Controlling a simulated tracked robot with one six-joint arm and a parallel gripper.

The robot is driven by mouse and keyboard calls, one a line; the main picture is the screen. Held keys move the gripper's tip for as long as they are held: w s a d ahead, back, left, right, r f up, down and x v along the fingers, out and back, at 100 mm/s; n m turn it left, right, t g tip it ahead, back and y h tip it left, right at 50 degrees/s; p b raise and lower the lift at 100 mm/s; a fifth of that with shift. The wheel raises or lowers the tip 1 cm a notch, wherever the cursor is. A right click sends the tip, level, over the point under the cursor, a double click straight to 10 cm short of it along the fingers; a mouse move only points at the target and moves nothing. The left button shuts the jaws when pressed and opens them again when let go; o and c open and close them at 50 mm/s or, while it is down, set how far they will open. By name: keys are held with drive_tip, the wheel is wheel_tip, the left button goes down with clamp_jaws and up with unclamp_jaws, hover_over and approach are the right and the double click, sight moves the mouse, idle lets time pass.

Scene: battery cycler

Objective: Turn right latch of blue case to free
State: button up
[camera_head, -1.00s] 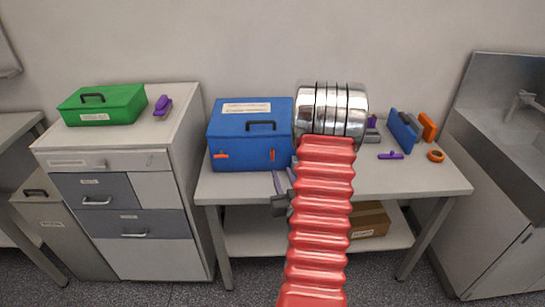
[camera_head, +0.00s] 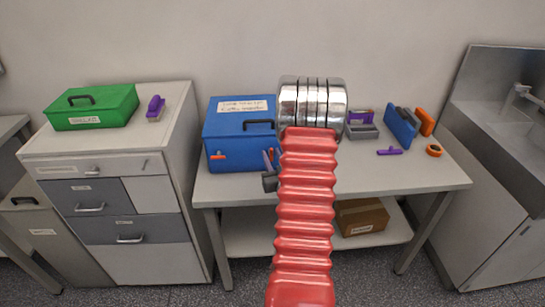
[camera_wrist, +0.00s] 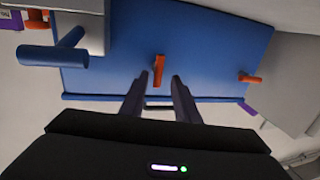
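The blue case (camera_head: 238,131) stands on the table, its lid shut and its front towards me. Its left latch (camera_head: 217,157) is orange and lies level. The right latch (camera_wrist: 158,70) is orange and stands nearly upright in the wrist view, where the case appears upside down; the left latch (camera_wrist: 250,78) shows there to the right. My gripper (camera_wrist: 160,79) is open, with one finger on each side of the right latch's line. I cannot tell whether either finger touches it. In the head view my gripper (camera_head: 270,158) partly hides the right latch.
A green case (camera_head: 92,107) and a purple object (camera_head: 155,107) sit on the cabinet at left. Grey bins (camera_head: 361,125), a blue object (camera_head: 402,124) and an orange ring (camera_head: 433,150) stand to the right. A cardboard box (camera_head: 360,216) lies on the lower shelf.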

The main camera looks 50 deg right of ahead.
drive_tip(key=shift+s, duration=0.1)
drive_tip(key=shift+s+d, duration=0.1)
drive_tip(key=shift+c, duration=0.8)
clamp_jaws()
